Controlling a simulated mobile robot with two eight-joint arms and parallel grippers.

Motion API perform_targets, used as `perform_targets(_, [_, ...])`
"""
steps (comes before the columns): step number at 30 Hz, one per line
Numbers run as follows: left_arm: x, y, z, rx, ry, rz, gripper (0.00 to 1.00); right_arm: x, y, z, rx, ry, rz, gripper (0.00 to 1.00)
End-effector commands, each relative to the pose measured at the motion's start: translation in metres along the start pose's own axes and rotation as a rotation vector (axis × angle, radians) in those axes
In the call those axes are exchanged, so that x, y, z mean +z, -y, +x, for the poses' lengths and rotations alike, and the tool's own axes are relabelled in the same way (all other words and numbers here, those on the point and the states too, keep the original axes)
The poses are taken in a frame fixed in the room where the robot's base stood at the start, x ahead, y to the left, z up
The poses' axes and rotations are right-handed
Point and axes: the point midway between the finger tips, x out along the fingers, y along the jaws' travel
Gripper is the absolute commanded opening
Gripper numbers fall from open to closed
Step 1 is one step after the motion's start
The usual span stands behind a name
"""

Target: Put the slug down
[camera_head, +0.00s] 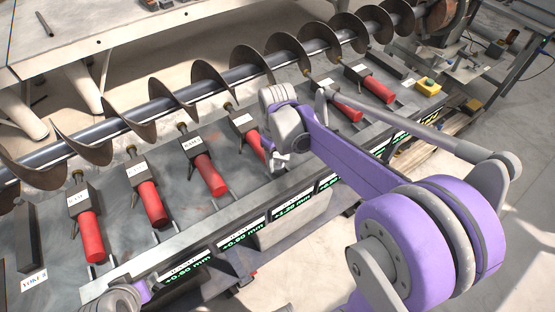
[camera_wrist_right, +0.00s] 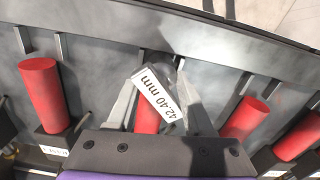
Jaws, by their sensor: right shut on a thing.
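My right gripper (camera_head: 277,162) is over the bench between two red-handled units, above its front rail. In the right wrist view its two grey fingers (camera_wrist_right: 160,108) are shut on the slug, a small grey piece (camera_wrist_right: 170,72) mostly hidden behind a white tag (camera_wrist_right: 160,100) reading 42.40 mm. A red cylinder (camera_wrist_right: 147,117) shows behind and below the tag. I cannot tell whether the slug touches the bench.
A long auger (camera_head: 205,88) runs along the back of the bench (camera_head: 110,262). Several red cylinders (camera_head: 208,174) on dark blocks stand in a row before it. Green number displays (camera_head: 243,240) line the front edge. A yellow box (camera_head: 427,86) sits at the right end.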

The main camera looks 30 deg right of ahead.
Motion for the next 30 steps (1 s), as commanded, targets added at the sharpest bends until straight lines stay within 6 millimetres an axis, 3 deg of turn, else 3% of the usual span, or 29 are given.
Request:
perform_targets(3, [0.003, 0.0, 0.003, 0.0, 0.003, 0.0, 0.5, 0.0, 0.0, 0.004, 0.0, 0.001, 0.0, 0.0])
perform_targets(4, [0.003, 0.0, 0.002, 0.0, 0.003, 0.0, 0.5, 0.0, 0.0, 0.004, 0.0, 0.001, 0.0, 0.55])
perform_targets(9, [0.002, 0.0, 0.002, 0.0, 0.002, 0.0, 0.5, 0.0, 0.0, 0.003, 0.0, 0.0, 0.0, 0.81])
perform_targets(20, [-0.001, 0.0, -0.001, 0.0, -0.001, 0.0, 0.5, 0.0, 0.0, -0.004, 0.0, -0.001, 0.0, 0.81])
perform_targets(23, [-0.002, 0.0, -0.002, 0.0, -0.002, 0.0, 0.5, 0.0, 0.0, -0.018, 0.0, -0.001, 0.0, 0.81])
perform_targets(30, [-0.007, 0.0, -0.006, 0.0, -0.007, 0.0, 0.5, 0.0, 0.0, -0.07, 0.0, 0.0, 0.0, 0.81])
